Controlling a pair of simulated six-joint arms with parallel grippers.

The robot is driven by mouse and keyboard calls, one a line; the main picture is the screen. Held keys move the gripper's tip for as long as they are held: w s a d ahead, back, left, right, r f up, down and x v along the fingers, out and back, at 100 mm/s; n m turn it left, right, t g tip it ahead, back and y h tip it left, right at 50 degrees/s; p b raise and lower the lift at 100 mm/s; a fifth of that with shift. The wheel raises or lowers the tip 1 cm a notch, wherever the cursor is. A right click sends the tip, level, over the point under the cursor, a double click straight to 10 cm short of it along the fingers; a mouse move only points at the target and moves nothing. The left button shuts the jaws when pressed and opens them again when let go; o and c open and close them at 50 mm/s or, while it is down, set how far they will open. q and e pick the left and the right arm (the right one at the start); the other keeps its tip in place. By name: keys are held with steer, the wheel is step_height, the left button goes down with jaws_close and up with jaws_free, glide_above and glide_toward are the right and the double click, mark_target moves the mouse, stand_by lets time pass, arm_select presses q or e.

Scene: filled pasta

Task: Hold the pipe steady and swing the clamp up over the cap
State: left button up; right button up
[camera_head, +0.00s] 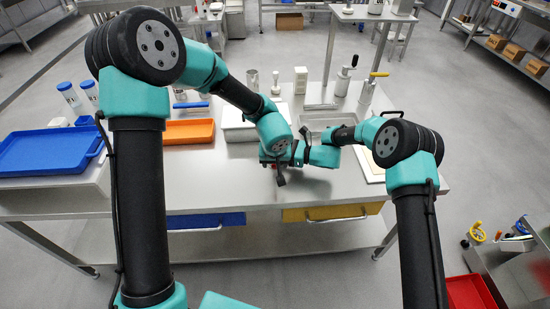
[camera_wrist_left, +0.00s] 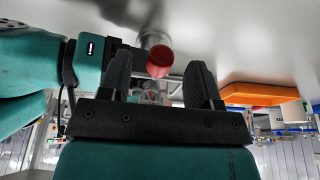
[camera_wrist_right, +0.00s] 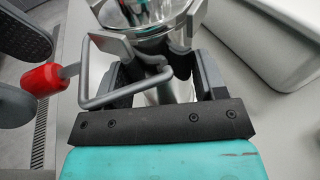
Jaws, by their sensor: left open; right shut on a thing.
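In the right wrist view a shiny steel pipe (camera_wrist_right: 158,93) stands between the fingers of my right gripper (camera_wrist_right: 163,80), which is shut on it. A grey clamp (camera_wrist_right: 100,60) with a bent wire loop sits at its upper end and sticks out left, ending in a red knob (camera_wrist_right: 42,79). The shiny round top (camera_wrist_right: 160,18) is partly cut off, and I cannot tell cap from pipe. My left gripper (camera_wrist_left: 160,76) is open, with the red knob (camera_wrist_left: 160,58) between its fingers, apparently not gripped. In the head view my arms mostly hide pipe and clamp.
A blue tray (camera_head: 45,170) and an orange tray (camera_head: 188,141) lie on the left of the steel table. A pale bin (camera_wrist_right: 285,45) stands close right of the pipe. Bottles and pump dispensers stand at the back. The table's front middle is clear.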

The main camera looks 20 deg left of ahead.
arm_select(q)
steer(key=shift+x, duration=1.25)
steer(key=c, duration=0.7)
steer(key=shift+c, duration=0.2)
arm_select(e)
steer(key=o, duration=0.5)
steer(key=shift+c, duration=0.2)
steer(key=c, duration=0.5)
steer(key=shift+o, duration=0.2)
steer(key=shift+f, duration=0.4)
arm_select(q)
steer(key=shift+r, duration=0.1)
